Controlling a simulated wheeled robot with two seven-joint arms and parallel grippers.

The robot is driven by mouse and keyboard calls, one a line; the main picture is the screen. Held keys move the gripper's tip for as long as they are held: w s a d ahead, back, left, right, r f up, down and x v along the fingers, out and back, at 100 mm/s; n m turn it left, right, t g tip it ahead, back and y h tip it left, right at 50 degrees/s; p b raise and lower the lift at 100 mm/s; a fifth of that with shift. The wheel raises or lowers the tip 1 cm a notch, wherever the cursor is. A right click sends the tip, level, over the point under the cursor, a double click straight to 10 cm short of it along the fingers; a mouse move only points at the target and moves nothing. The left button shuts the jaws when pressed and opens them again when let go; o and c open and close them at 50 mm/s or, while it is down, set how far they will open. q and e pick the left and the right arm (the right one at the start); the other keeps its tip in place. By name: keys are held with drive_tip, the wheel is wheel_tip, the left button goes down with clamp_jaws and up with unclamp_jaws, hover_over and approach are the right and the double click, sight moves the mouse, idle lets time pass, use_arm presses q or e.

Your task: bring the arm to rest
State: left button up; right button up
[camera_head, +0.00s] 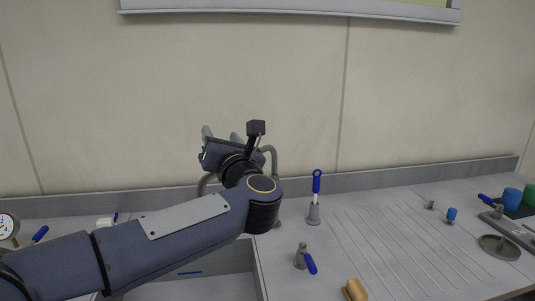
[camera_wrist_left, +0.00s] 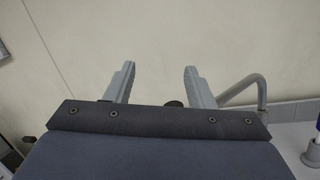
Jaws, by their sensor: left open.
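My left arm (camera_head: 170,238) comes in from the lower left and is raised over the counter's left part. My left gripper (camera_head: 220,133) points up and away toward the wall. In the left wrist view its two fingers (camera_wrist_left: 158,85) stand apart with only wall between their tips, so it is open and empty. A dark round thing shows low between the fingers; I cannot tell what it is. My right gripper is in neither view.
A curved grey faucet (camera_head: 272,155) stands close behind my left wrist, above a sink (camera_head: 190,285). The ribbed drainboard (camera_head: 410,245) is mostly clear.

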use_arm(q)
drive_tip(key=s+a+r+m+t+h+p, duration=0.1)
drive_tip(key=s+a+r+m+t+h, duration=0.15)
drive_tip(key=m+h, duration=0.7)
drive_tip(key=s+a+f+m+g+h+p, duration=0.1)
drive_tip(key=s+a+f+m+g, duration=0.2)
drive_tip(key=s+f+m+g, duration=0.4)
drive_tip(key=s+a+f+m+g+h+p, duration=0.1)
drive_tip(key=s+f+m+g, duration=0.7)
drive_tip(key=s+f+m, duration=1)
drive_tip(key=s+a+f+h, duration=0.1)
drive_tip(key=s+a+f, duration=0.1)
drive_tip(key=s+f, duration=0.3)
drive_tip(key=shift+s+a+f+p, duration=0.2)
drive_tip(key=shift+s+a+p, duration=0.2)
drive_tip(key=shift+s, duration=0.65)
